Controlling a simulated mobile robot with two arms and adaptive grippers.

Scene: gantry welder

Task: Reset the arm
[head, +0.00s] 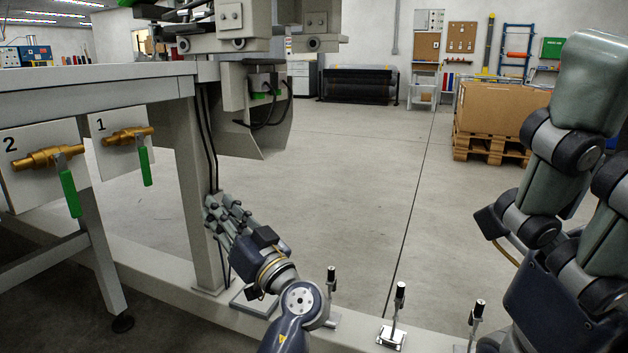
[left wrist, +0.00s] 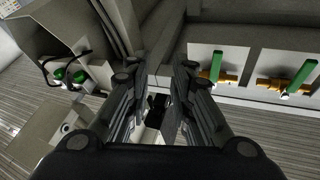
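My left gripper (head: 226,212) is in front of the grey post (head: 190,175) of the welding table in the head view. In the left wrist view its two fingers (left wrist: 158,85) stand apart, with nothing between them. I cannot tell whether it touches the post. My right arm (head: 555,215) is folded up at the right edge of the head view. Its gripper does not show.
Left of the post, brass valves 1 (head: 128,137) and 2 (head: 42,158) have green handles hanging down. Small upright levers (head: 399,297) line the floor beam. A carton on a pallet (head: 490,147) stands behind my right arm. The middle floor is clear.

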